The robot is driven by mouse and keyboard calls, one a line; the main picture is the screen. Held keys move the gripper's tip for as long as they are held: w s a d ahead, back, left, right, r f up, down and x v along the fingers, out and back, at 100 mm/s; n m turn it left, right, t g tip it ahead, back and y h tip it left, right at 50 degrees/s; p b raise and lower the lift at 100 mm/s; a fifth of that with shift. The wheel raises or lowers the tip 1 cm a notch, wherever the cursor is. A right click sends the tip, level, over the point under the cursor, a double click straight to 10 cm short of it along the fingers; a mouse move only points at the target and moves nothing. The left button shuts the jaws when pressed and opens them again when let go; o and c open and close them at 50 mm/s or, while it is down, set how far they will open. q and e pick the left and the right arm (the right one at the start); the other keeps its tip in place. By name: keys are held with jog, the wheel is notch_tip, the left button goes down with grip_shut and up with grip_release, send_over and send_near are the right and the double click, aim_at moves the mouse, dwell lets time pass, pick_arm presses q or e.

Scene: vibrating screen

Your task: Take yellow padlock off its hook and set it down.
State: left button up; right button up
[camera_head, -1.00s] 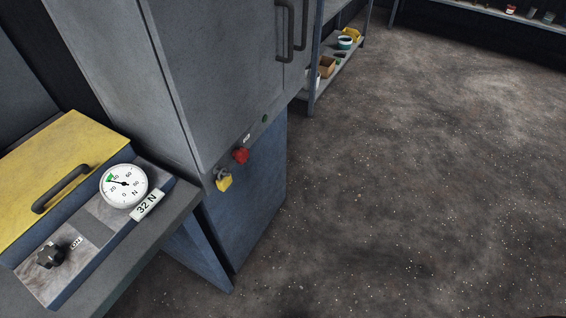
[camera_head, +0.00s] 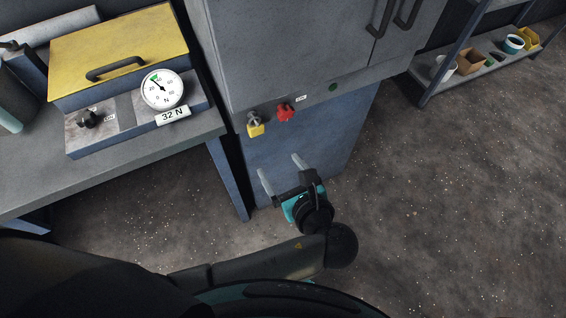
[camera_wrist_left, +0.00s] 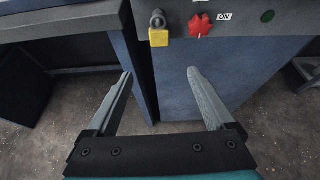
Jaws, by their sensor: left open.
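The yellow padlock (camera_head: 256,130) hangs from a small grey hook (camera_head: 252,117) on the lower front of the grey cabinet. In the left wrist view the padlock (camera_wrist_left: 159,38) shows near the top, beyond the fingers. My left gripper (camera_head: 281,166) is open and empty, below the padlock and slightly to its right, in front of the blue lower panel. In the left wrist view its two fingers (camera_wrist_left: 158,76) stand wide apart with nothing between them. My right gripper is not in view.
A red knob (camera_head: 285,112) sits just right of the padlock, with a green button (camera_head: 332,87) farther right. The bench (camera_head: 150,160) at left carries a yellow-lidded box (camera_head: 120,50) and a dial gauge (camera_head: 162,89). A shelf with tubs (camera_head: 470,60) stands at right. Open floor lies between.

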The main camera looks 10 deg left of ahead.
aim_at(257, 130)
pick_arm(q)
jog(key=b+x, duration=0.1)
jog(key=x, duration=0.3)
jog(key=r+b+x, duration=0.1)
jog(key=x, duration=0.4)
jog(key=w+r+b+x, duration=0.1)
jog(key=b+x, duration=0.1)
jog(key=x, duration=0.3)
jog(key=shift+a, duration=0.25)
grip_shut()
dwell(0.4)
jog(key=shift+r, duration=0.2)
